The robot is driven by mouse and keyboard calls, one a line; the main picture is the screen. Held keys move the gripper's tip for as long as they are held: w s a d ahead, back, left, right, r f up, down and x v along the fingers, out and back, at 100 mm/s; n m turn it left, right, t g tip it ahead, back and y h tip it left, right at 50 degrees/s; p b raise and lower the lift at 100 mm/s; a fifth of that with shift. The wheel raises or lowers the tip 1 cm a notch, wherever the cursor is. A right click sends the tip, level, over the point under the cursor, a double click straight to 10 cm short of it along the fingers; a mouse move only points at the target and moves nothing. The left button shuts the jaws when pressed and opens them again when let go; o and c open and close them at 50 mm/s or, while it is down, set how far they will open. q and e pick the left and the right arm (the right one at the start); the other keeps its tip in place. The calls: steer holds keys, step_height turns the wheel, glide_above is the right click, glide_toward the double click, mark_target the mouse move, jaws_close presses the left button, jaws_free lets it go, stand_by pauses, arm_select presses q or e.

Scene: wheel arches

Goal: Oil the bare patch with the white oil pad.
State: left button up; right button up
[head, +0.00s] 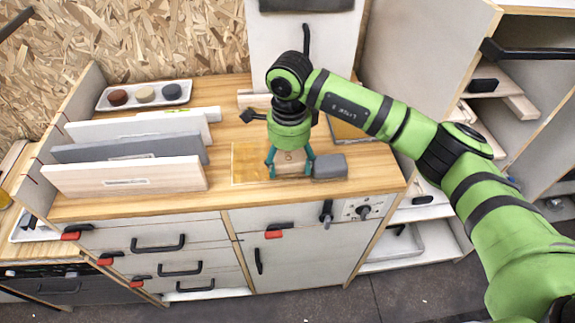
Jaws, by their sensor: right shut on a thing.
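My right gripper (290,165) points down at the worktop, its teal fingers shut on a small pale pad (290,158). The pad is low at the worktop; whether it touches the wood I cannot tell. A rectangular patch (248,163), more golden than the wood around it, shows just left of the fingers. The gripper and pad hide its right part, so its full extent is unclear. A grey block (330,168) sits right beside the gripper's right finger. My left gripper is not in view.
Upright panels, white, grey and pale wood (125,176), stand on the left of the worktop (225,205). A white tray (143,95) with three round pieces lies behind them. An open shelf unit (475,60) stands at right. The worktop's front strip is clear.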

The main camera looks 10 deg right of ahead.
step_height(320, 180, up, 2)
steer(key=shift+p, duration=0.35)
steer(key=shift+r+p, duration=0.5)
steer(key=shift+r, duration=0.8)
